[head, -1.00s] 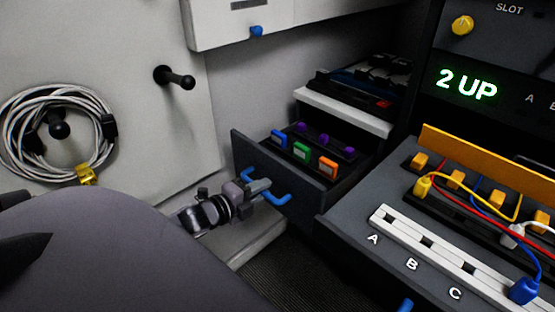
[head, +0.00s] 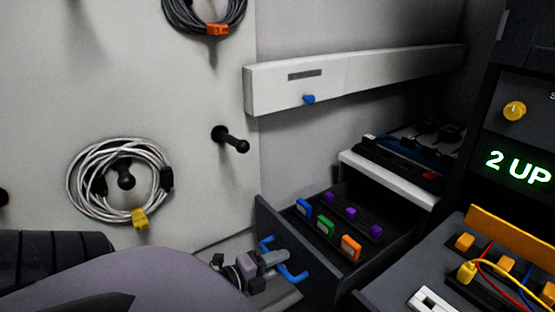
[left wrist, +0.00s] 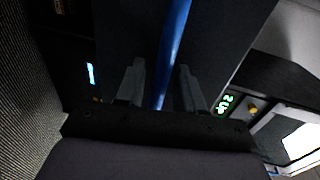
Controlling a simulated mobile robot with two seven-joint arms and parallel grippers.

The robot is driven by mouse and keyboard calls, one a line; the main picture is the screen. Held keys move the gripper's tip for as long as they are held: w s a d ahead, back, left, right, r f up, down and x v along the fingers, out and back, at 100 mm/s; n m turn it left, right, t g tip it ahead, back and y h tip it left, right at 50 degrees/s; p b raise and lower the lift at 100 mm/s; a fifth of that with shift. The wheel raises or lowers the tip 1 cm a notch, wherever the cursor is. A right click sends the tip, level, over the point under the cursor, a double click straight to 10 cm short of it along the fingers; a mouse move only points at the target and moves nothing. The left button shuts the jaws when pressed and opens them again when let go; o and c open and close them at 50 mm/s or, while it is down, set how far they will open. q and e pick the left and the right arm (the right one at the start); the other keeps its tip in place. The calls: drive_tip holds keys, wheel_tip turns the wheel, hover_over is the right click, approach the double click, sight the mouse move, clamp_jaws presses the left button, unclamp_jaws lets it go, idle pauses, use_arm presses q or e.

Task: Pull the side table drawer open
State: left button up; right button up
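The side table drawer (head: 318,268) stands pulled out, with its dark front panel and several coloured blocks showing inside. Its blue handle (head: 294,277) is on the front; the handle also shows in the left wrist view (left wrist: 172,45). My left gripper (head: 276,259) is at the handle. In the left wrist view the two fingers (left wrist: 160,80) stand apart on either side of the blue bar, with dark gaps visible between bar and fingers. My right gripper is not in view.
A white shelf edge (head: 388,180) with dark gear on top lies behind the drawer. A dark console with an orange strip (head: 515,235) and cables is close at the right. Coiled cables (head: 85,205) hang on wall pegs at the left.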

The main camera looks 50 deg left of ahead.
use_arm(q)
drive_tip(key=shift+s, duration=0.15)
drive_tip(key=p+v, duration=0.1)
drive_tip(key=v, duration=0.6)
idle(0.3)
drive_tip(key=shift+a, duration=0.1)
idle(0.3)
drive_tip(key=s+d+n+g+h+p, duration=0.1)
drive_tip(key=d+n+g+p, duration=0.4)
drive_tip(key=d+n+p, duration=0.4)
drive_tip(key=d+r+n, duration=0.1)
drive_tip(key=d+n, duration=0.6)
drive_tip(key=d, duration=0.5)
drive_tip(key=shift+s+p, duration=0.3)
drive_tip(key=shift+p, duration=0.05)
